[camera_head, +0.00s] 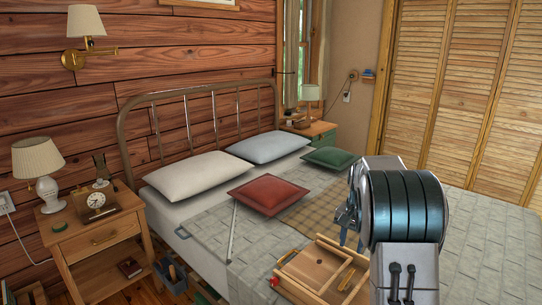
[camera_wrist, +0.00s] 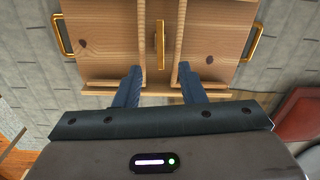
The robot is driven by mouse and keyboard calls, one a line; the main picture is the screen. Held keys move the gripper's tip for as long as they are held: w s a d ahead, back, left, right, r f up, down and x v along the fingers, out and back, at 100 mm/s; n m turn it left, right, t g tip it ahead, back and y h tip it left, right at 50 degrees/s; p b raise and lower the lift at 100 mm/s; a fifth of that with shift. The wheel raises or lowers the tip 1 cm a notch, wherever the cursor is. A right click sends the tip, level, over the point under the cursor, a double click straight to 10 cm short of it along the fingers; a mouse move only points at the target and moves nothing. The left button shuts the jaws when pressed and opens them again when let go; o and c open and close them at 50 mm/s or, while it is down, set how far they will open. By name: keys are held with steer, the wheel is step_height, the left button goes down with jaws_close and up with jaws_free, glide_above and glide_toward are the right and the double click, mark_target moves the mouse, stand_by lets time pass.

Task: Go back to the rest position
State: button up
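My gripper (camera_wrist: 157,88) is open in the wrist view, its two dark fingers apart with nothing between them. The fingers reach over the near edge of a wooden box-like tray (camera_wrist: 105,32) with brass handles; I cannot tell whether they touch it. In the head view my gripper (camera_head: 347,222) hangs over the bed, above and just behind the wooden tray (camera_head: 318,264). My wrist covers part of the bed and the tray's right side. A small red object (camera_head: 274,281) shows at the tray's left side.
The bed (camera_head: 480,235) fills the middle and right, with a red cushion (camera_head: 268,196), a green cushion (camera_head: 331,158) and two pale pillows. A nightstand (camera_head: 105,237) with a lamp (camera_head: 40,168) and clock (camera_head: 96,200) stands left. Louvered doors (camera_head: 465,90) line the back right.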

steer(key=s+a+r+n+p, duration=0.2)
steer(key=s+a+r+p, duration=0.15)
steer(key=s+r, duration=0.4)
steer(key=s+a+r+n+t+p, duration=0.1)
steer(key=s+a+r+n+p, duration=0.1)
steer(key=s, duration=0.9)
steer(key=s+a+r+n+t+p, duration=0.1)
steer(key=s+a+r+n+p, duration=0.2)
steer(key=s, duration=0.9)
step_height(320, 180, up, 3)
steer(key=a+p, duration=0.1)
steer(key=a, duration=0.1)
steer(key=shift+a+r, duration=0.2)
steer(key=shift+a, duration=0.2)
steer(key=c, duration=0.3)
steer(key=shift+d, duration=0.15)
